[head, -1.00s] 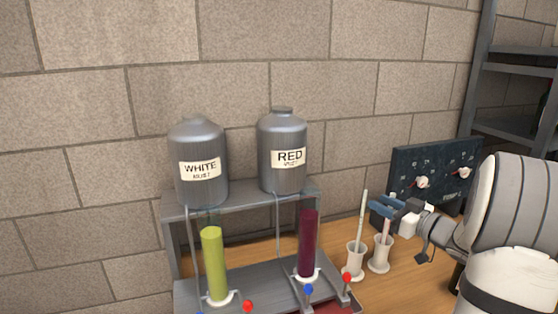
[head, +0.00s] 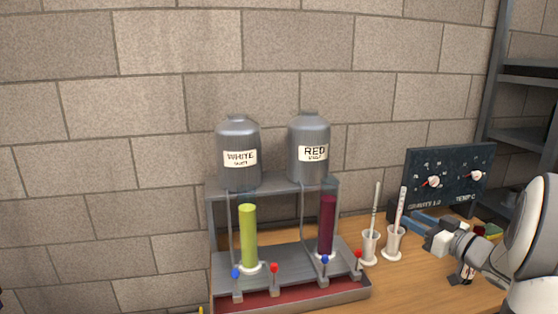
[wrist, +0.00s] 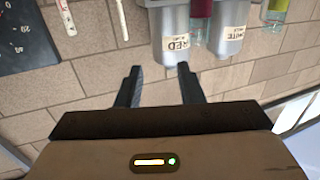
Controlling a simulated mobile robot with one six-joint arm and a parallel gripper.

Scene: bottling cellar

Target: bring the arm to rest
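My gripper (head: 416,221) is at the right of the head view, above the wooden bench and to the right of the two white stands. In the wrist view its two dark fingers (wrist: 159,70) are apart with nothing between them. The stands each hold an upright or slightly tilted stick: the left stand (head: 370,248) a pale one (head: 376,207), the right stand (head: 392,246) a pale pinkish one (head: 400,212). The gripper appears clear of both. Both sticks also show at the upper left of the wrist view.
A grey rack (head: 274,187) carries the WHITE tank (head: 238,175) and RED tank (head: 310,168), above a green-yellow cylinder (head: 248,237) and a dark red cylinder (head: 327,228). Red and blue taps line its front. A dark gauge panel (head: 450,168) stands behind the gripper. Grey shelves (head: 530,75) stand at right.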

